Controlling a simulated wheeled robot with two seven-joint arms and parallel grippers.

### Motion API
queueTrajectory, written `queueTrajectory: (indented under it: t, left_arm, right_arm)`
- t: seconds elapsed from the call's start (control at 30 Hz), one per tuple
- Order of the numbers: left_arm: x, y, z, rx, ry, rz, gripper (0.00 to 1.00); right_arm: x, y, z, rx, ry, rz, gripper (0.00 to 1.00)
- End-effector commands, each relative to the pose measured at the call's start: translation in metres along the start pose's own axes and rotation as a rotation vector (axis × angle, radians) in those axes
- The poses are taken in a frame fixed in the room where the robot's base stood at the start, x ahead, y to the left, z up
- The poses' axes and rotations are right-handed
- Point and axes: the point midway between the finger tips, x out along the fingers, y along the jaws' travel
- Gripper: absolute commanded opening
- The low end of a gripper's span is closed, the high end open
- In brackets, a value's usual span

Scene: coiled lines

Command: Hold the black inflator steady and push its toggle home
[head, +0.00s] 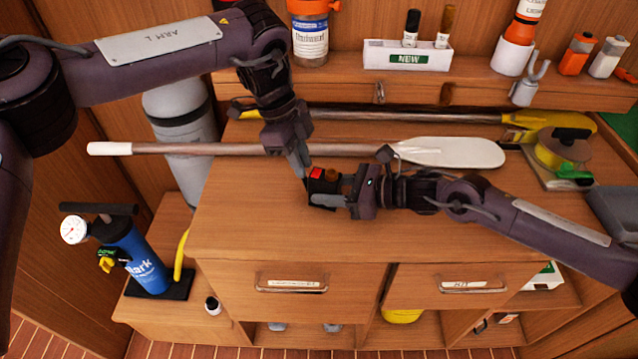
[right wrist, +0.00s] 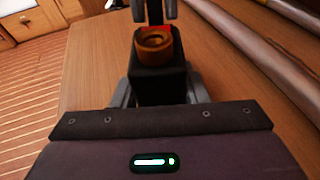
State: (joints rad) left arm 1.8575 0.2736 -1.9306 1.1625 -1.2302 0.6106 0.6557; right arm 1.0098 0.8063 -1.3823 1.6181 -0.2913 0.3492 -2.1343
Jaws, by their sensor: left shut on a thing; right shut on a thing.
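The black inflator (head: 322,186) is a small black block with a red toggle (head: 316,172) and a round brown knob (head: 331,174) on top. My right gripper (head: 329,198) is shut on the block, with a finger along each side. In the right wrist view the black inflator (right wrist: 160,84) stands between the fingers, the brown knob (right wrist: 154,42) on top and a bit of the red toggle (right wrist: 164,30) behind it. My left gripper (head: 306,173) reaches down from above and is shut on the red toggle; its fingers hide part of it.
A white-bladed paddle (head: 450,152) lies behind the grippers, with a yellow-bladed one (head: 545,122) farther back. A reel (head: 562,150) sits at the right end. A blue pump (head: 138,258) stands on the lower left bench. The wooden counter (head: 250,225) is clear in front.

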Motion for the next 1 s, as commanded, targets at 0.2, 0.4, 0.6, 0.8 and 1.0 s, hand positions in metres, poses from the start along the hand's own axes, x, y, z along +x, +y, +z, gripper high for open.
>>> queueTrajectory:
  t: [0.2,0.4,0.6,0.8,1.0]
  left_arm:
    - [0.001,0.0,-0.002,0.002,0.002,0.001,0.08]
    - [0.002,0.0,-0.004,0.002,0.002,0.001,0.08]
    - [0.004,0.0,-0.012,0.001,0.002,0.002,0.09]
    - [0.004,0.001,-0.016,0.002,0.003,0.002,0.08]
    - [0.004,0.001,-0.017,0.004,0.004,0.003,0.3]
  right_arm:
    - [0.001,0.002,-0.002,0.003,0.003,0.004,0.22]
    - [0.001,0.002,-0.002,0.003,0.003,0.004,0.22]
    - [0.001,0.002,-0.002,0.003,0.003,0.004,0.22]
    - [0.001,0.002,-0.002,0.003,0.003,0.004,0.22]
    - [0.001,0.002,-0.002,0.002,0.002,0.004,0.22]
